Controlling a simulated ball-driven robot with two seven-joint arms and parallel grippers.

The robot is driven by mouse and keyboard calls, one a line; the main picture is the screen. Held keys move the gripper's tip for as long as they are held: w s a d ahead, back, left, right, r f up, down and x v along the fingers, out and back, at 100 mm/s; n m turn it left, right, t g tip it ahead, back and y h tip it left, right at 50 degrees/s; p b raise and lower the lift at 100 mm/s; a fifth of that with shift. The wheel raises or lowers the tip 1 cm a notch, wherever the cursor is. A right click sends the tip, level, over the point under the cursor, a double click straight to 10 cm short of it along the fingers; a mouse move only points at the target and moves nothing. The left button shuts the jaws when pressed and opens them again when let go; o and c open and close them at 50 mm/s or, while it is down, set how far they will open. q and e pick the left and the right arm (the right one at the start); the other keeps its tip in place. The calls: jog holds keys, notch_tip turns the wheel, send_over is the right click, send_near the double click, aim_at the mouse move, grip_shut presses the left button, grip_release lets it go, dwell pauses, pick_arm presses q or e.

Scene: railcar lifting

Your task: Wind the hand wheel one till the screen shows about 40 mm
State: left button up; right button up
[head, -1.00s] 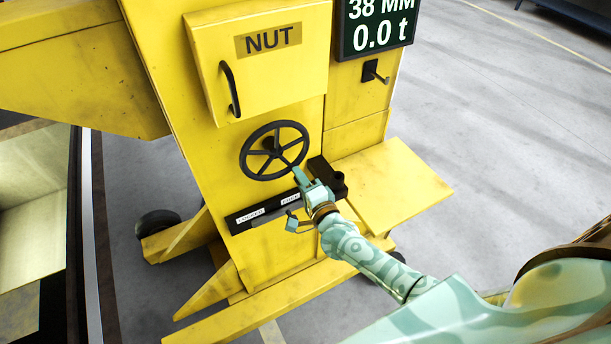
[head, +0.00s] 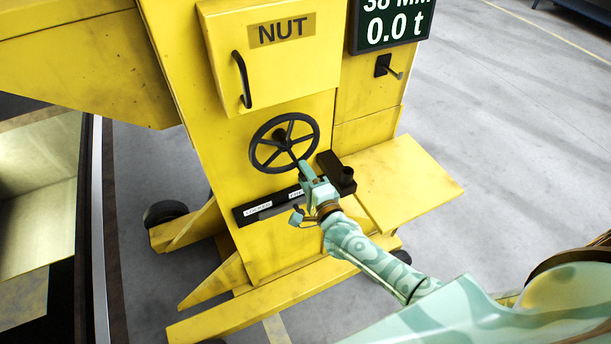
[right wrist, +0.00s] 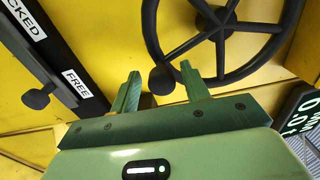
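The black hand wheel (head: 283,137) with several spokes is on the yellow machine's front; in the right wrist view its rim and hub (right wrist: 218,14) fill the top. My right gripper (head: 304,168) is at the wheel's lower right edge. In the right wrist view its green fingers (right wrist: 161,86) are apart, with the wheel's dark round handle knob (right wrist: 162,80) between their tips. Narrow gaps show on both sides of the knob. The screen (head: 391,24) is cut by the top edge; its partly cropped upper line appears to read 38 MM, and 0.0 t stands below. My left gripper is not in view.
A black bar (head: 238,217) with LOCKED and FREE labels lies just below the wheel; a round-knobbed lever (right wrist: 37,98) is beside it. A NUT cabinet (head: 270,70) with a black handle is above. A yellow shelf (head: 410,185) juts out right. Grey floor right is clear.

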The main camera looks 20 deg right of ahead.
jog(key=s+p, duration=0.1)
jog(key=s, duration=1.5)
jog(key=shift+s+d, duration=0.15)
jog(key=shift+d, duration=0.1)
